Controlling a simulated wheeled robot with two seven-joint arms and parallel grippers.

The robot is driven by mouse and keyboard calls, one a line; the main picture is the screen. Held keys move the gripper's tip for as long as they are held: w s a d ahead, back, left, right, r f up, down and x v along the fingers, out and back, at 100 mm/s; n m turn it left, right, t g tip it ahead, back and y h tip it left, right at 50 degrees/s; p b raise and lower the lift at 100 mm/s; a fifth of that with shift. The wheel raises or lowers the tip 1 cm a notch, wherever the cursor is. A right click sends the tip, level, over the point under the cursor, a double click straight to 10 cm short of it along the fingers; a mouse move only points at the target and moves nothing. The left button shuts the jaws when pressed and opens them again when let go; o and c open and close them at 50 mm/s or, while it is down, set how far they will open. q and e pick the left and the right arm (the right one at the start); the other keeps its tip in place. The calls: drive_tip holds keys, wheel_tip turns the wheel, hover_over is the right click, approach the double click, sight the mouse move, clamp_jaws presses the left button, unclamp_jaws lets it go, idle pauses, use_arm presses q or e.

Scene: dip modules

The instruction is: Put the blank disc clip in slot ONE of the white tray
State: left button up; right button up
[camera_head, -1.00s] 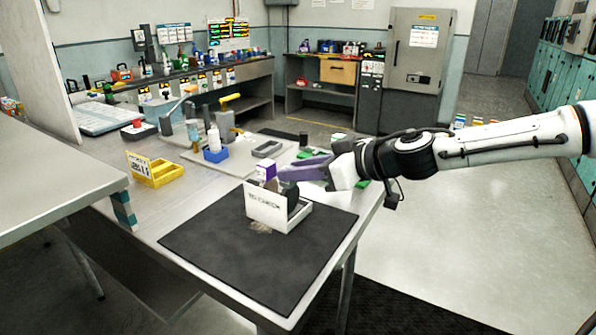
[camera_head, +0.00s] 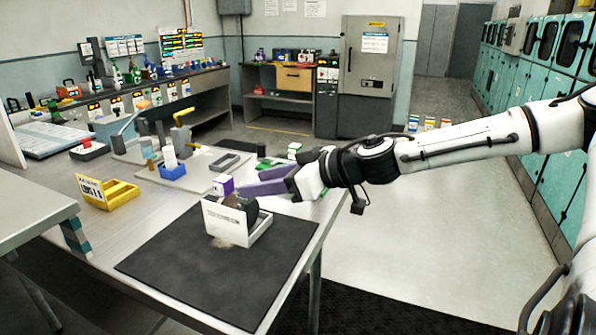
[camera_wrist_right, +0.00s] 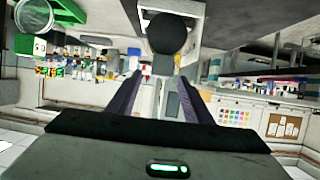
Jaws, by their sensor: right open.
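The white tray (camera_head: 262,232) stands on a black mat, with an upright label panel whose writing I cannot read. A dark round disc (camera_head: 249,206) sits upright in it, partly hidden by the panel; I take it as the blank disc clip. In the right wrist view, the black disc (camera_wrist_right: 167,32) is straight ahead, with a grey part below it. In the wrist view, the fingers (camera_wrist_right: 160,76) are apart, with no grip visible. My left gripper is out of view.
A purple-and-white box (camera_head: 223,187) stands close behind the white tray. A yellow tray (camera_head: 122,195) with a label is at the left. A blue holder (camera_head: 172,172) and a grey tray are farther back. The front of the black mat (camera_head: 215,280) is clear.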

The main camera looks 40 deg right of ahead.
drive_tip(key=v, duration=1)
